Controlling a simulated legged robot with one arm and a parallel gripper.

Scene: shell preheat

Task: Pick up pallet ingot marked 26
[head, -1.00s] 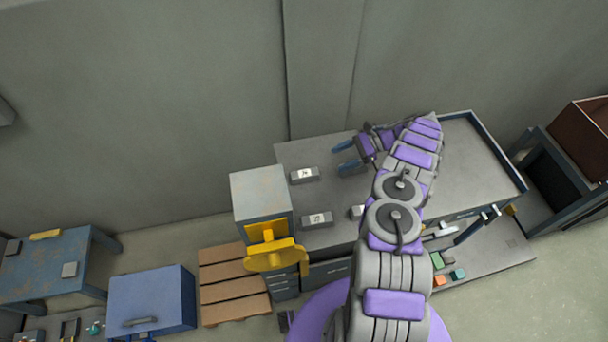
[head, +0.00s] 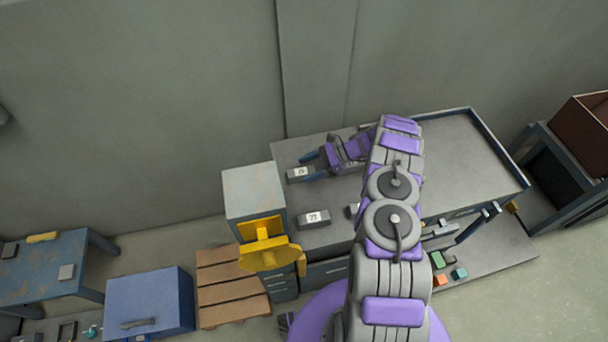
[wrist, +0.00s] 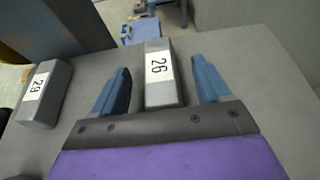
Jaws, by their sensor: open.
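The ingot marked 26 (wrist: 160,88) is a grey block with a white label, lying on the grey bench top. In the wrist view it lies between the two blue fingers of my open gripper (wrist: 163,82), with a gap on each side. In the head view my gripper (head: 312,166) reaches left over the bench, its fingers on either side of the ingot's (head: 297,174) right end. I cannot tell the exact finger height over the bench.
An ingot marked 29 (wrist: 43,94) lies left of it in the wrist view; it also shows nearer in the head view (head: 314,218). A grey cabinet with a yellow fitting (head: 265,245) stands at the bench's (head: 345,190) left end. A wall rises behind.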

